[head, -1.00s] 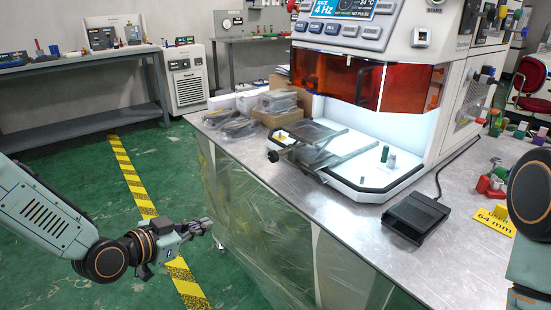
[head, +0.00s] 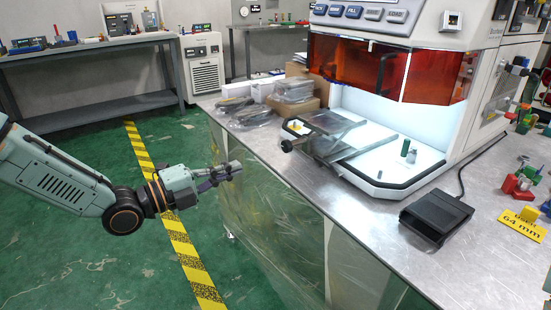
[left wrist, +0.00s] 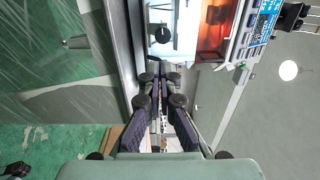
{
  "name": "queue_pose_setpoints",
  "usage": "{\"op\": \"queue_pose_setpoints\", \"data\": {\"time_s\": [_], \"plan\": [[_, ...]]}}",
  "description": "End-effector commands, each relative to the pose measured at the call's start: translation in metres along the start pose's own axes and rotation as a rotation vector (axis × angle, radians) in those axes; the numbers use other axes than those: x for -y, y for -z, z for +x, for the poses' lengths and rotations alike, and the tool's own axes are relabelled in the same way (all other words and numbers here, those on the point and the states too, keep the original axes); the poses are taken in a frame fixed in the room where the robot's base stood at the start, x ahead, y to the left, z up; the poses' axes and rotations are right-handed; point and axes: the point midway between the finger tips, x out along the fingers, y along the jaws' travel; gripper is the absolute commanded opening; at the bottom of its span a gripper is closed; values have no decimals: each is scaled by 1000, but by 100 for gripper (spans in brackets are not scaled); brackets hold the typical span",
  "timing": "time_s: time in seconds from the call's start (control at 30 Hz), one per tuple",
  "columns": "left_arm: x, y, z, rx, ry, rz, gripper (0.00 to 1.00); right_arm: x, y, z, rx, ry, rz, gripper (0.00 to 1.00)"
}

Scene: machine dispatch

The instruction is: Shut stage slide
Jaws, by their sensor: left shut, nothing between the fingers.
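The stage slide (head: 330,124) is a grey metal plate on the white, lit bed of the machine (head: 395,20). It sticks out toward the left front of the bed, with a dark round knob (head: 287,146) at its near-left end. My left gripper (head: 238,168) is shut and empty, beside the left edge of the bench and apart from the slide. In the left wrist view its fingers (left wrist: 160,90) point toward the bench and machine. My right gripper is not in view.
A metal bench (head: 290,205) carries the machine. A black pedal-like box (head: 436,214) lies at its front, with a yellow 64 mm label (head: 522,227) to the right. Bagged parts (head: 293,90) and a cardboard box (head: 302,108) stand behind the slide. Green floor is free at left.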

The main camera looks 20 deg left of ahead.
Motion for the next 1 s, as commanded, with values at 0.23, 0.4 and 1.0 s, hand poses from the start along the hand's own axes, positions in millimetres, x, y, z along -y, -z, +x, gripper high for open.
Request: {"op": "queue_pose_setpoints", "data": {"time_s": [0.23, 0.4, 1.0], "plan": [[-3, 1, 28, -7, -3, 4, 0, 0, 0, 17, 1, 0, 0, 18], [-3, 0, 47, -6, -4, 3, 0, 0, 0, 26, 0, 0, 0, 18], [-2, 0, 113, -4, -1, 1, 0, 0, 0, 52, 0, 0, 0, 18]]}}
